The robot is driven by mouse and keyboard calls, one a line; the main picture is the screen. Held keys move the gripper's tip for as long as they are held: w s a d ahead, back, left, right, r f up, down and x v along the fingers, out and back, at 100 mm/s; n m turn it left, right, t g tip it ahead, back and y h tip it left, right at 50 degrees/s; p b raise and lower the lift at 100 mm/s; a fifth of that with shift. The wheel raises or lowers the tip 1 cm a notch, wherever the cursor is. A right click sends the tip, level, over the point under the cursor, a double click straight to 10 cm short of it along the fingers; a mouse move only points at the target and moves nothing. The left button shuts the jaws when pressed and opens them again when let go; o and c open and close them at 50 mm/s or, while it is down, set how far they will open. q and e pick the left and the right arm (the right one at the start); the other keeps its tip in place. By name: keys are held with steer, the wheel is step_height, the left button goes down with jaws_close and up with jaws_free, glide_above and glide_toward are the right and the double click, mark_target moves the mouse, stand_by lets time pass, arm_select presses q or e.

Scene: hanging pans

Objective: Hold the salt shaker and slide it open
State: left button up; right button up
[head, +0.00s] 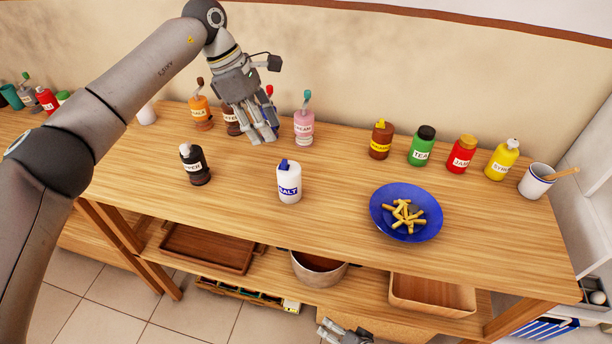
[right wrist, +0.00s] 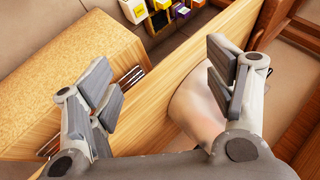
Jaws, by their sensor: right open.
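The white salt shaker (head: 289,187) with a blue lid part and a SALT label stands upright near the front middle of the wooden table in the head view. My left gripper (head: 263,136) hangs above the back of the table, behind and left of the shaker and apart from it. Its fingers point down; how far they are apart is unclear. My right gripper (head: 345,334) is low at the bottom edge, below the tabletop. In the right wrist view it (right wrist: 166,88) is open and empty. The shaker does not show there.
A black bottle (head: 194,166) stands left of the shaker, and a blue plate of fries (head: 407,212) to its right. A pink bottle (head: 304,126) and other bottles stand behind. Below are a brown tray (head: 208,248), a bowl (head: 319,270) and a wooden box (head: 432,294).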

steer(key=w+a+r+m+t+y, duration=0.1)
steer(key=w+a+r+m+y, duration=0.2)
steer(key=a+r, duration=0.4)
steer(key=w+a+r+m+t+y, duration=0.1)
steer(key=w+a+r+m, duration=0.4)
steer(key=r, duration=0.5)
steer(key=s+a+r+m+y, duration=0.15)
steer(key=a+r+m, duration=0.25)
steer(key=r, duration=0.4)
steer(key=s+a+r+m+y, duration=0.1)
steer(key=a+r+m+y, duration=0.25)
steer(key=r, duration=0.45)
step_height(320, 180, up, 12)
steer(key=m+t+h, duration=0.5)
steer(key=m+t, duration=0.1)
steer(key=m, duration=0.3)
glide_above(296, 190)
steer(key=v, duration=0.4)
step_height(296, 190, down, 6)
steer(key=shift+f, duration=0.15)
steer(key=shift+d+f, duration=0.1)
steer(key=shift+f, duration=0.85)
steer(key=x, duration=0.6)
steer(key=shift+r, duration=0.3)
steer(key=shift+w+a+r, duration=0.1)
steer(key=shift+w+a, duration=0.3)
steer(key=shift+w, duration=0.15)
